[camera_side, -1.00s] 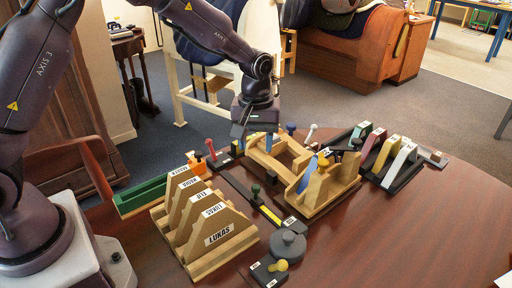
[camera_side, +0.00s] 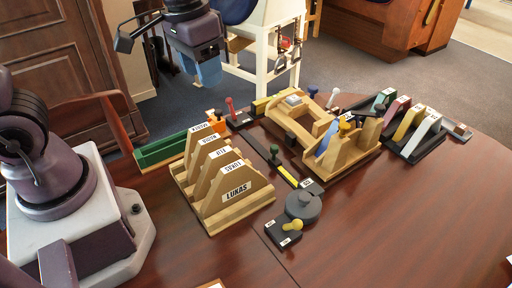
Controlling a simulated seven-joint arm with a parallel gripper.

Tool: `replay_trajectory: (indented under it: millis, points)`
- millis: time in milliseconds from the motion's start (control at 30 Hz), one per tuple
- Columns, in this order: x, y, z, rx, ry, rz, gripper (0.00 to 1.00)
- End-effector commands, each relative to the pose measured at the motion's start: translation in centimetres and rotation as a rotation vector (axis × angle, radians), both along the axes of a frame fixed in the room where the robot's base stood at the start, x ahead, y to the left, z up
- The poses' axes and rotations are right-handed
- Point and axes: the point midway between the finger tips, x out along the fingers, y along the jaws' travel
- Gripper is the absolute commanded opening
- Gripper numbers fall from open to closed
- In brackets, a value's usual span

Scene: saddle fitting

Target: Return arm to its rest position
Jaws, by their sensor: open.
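My gripper (camera_side: 208,72) hangs high at the top of the side view, left of the middle, above and behind the table's back edge. Its blue fingers point down and nothing shows between them; it is apart from everything on the table. The wooden fitting frame (camera_side: 291,118) stands on the table to the right and below it. A grey piece (camera_side: 293,100) lies on top of that frame. Most of my upper arm is out of the picture.
A wooden rack with name cards (camera_side: 236,207) stands mid-table, a green tray (camera_side: 165,151) behind it. A grey round knob (camera_side: 303,205) sits in front. Coloured wedges (camera_side: 411,122) stand at the right. The table's front right (camera_side: 400,220) is clear.

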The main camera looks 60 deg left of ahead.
Motion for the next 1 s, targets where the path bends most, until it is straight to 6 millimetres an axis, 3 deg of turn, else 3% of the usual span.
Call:
replay_trajectory:
  millis: [200,333,567,1000]
  points:
    - [-5.8,0.6,3.3,0.024,-0.17,-0.091,0.48]
    - [-7.8,0.8,4.5,0.035,-0.262,-0.088,0.48]
    - [-8.8,1.0,6.3,0.042,-0.364,-0.075,0.48]
    - [-8.7,1.0,6.4,0.042,-0.367,-0.072,0.48]
